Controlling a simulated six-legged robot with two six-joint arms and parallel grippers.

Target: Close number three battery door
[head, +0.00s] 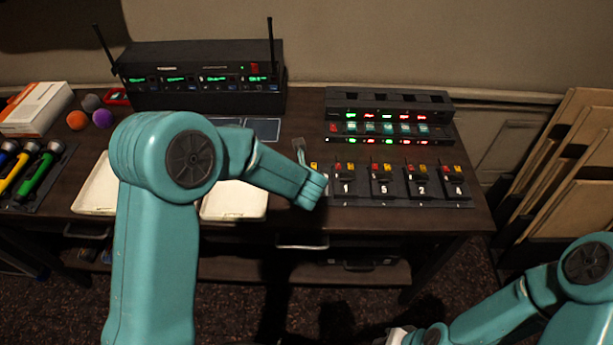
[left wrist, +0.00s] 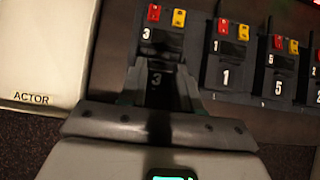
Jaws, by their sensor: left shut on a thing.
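The number three battery pack (left wrist: 160,40) is a black beltpack with a red and a yellow piece on top, at the left end of a row. In the left wrist view my left gripper (left wrist: 158,92) has its dark fingers on either side of the dark door (left wrist: 156,79) marked 3 and is shut on it. I cannot tell how far the door is tilted. In the head view my left forearm and wrist hide most of this pack. My right arm is low at the bottom right, its gripper fingers out of frame.
Packs marked 1 (head: 347,188), 5 (head: 384,187), 2 (head: 421,188) and 4 (head: 457,188) stand close to the right. A lit charger rack (head: 390,100) is behind them. A white tray (head: 235,213) lies left of the row. A receiver rack with antennas (head: 205,98) stands at the back.

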